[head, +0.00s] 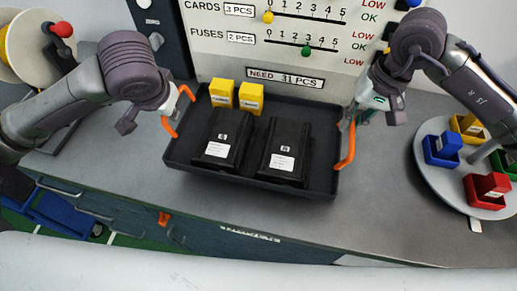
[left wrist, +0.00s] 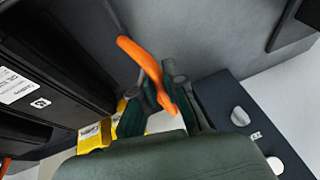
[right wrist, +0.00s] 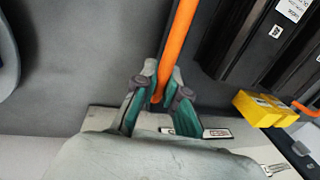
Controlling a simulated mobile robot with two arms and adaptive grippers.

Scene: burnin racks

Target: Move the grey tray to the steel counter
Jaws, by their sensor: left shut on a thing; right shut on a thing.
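The dark grey tray (head: 228,181) with orange handles is at the counter's middle in the head view; I cannot tell whether it touches the grey counter top (head: 390,225). It holds two black boxes with white labels (head: 226,135) (head: 286,150) and two yellow boxes (head: 222,92) (head: 251,97). My left gripper (head: 171,106) is shut on the left orange handle; the left wrist view shows its fingers (left wrist: 163,92) around it. My right gripper (head: 354,116) is shut on the right orange handle, which runs between its fingers (right wrist: 161,88) in the right wrist view.
A round turntable (head: 437,178) with blue, yellow and red bins stands on the right. A panel with sliders (head: 300,55) rises behind the tray. A round plate (head: 30,45) and a red-knobbed lever (head: 62,30) are at the back left. Drawers (head: 110,215) run below the counter's front edge.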

